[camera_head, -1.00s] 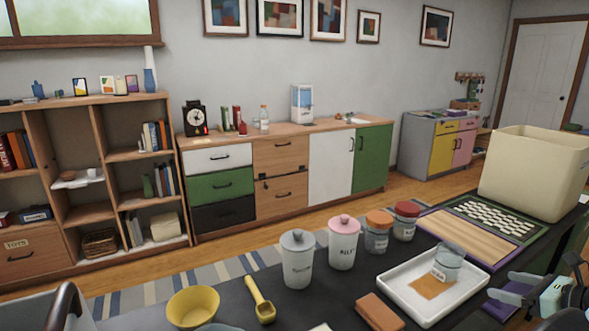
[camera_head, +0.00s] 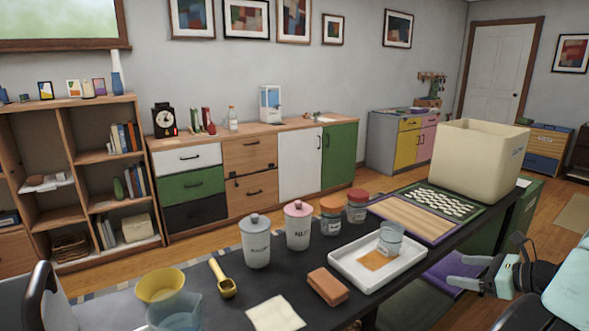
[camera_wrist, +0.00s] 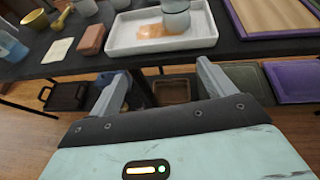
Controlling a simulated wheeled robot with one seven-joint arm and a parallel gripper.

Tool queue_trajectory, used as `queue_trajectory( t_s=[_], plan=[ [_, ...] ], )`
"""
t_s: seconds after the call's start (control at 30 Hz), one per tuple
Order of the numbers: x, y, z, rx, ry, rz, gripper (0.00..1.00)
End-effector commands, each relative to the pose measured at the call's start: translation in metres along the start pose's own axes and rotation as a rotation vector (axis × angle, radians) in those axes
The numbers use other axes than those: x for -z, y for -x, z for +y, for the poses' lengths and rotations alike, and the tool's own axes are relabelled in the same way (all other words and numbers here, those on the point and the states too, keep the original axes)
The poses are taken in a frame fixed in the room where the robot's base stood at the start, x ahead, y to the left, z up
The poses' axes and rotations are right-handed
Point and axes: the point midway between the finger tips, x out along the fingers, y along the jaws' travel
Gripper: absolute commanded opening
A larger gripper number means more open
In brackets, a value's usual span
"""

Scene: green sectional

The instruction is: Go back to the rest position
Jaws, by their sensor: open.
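My gripper (camera_head: 457,271) is at the right of the head view, beside the black table (camera_head: 95,313) and off its edge. In the wrist view my gripper (camera_wrist: 158,88) has its two grey fingers spread apart with nothing between them. Past the fingertips, the white tray (camera_wrist: 203,39) stands on the table with a clear jar (camera_wrist: 176,18) in it, over an orange-brown patch. The tray (camera_head: 345,262) and jar (camera_head: 390,238) also show in the head view.
On the table are a brick (camera_head: 327,286), yellow scoop (camera_head: 222,280), yellow bowl (camera_head: 160,284), lidded canisters (camera_head: 256,243) and a large cream bin (camera_head: 478,160). Under the table are several trays (camera_wrist: 293,80).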

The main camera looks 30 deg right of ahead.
Motion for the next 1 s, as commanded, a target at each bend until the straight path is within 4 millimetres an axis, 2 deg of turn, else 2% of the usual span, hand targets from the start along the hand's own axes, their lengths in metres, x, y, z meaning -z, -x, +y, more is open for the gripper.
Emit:
queue_trajectory(
  t_s=[0.27, 0.47, 0.57, 0.73, 0.87, 1.0],
  plan=[
    [-0.037, -0.034, 0.036, -0.187, 0.152, 0.026, 0.82],
    [-0.072, -0.064, 0.086, -0.398, 0.331, 0.051, 0.82],
    [-0.094, -0.08, 0.124, -0.551, 0.472, 0.065, 0.82],
    [-0.128, -0.095, 0.206, -0.856, 0.779, 0.081, 0.82],
    [-0.144, -0.093, 0.264, -1.073, 1.029, 0.078, 0.82],
    [-0.157, -0.082, 0.32, -1.29, 1.312, 0.053, 0.82]
  ],
)
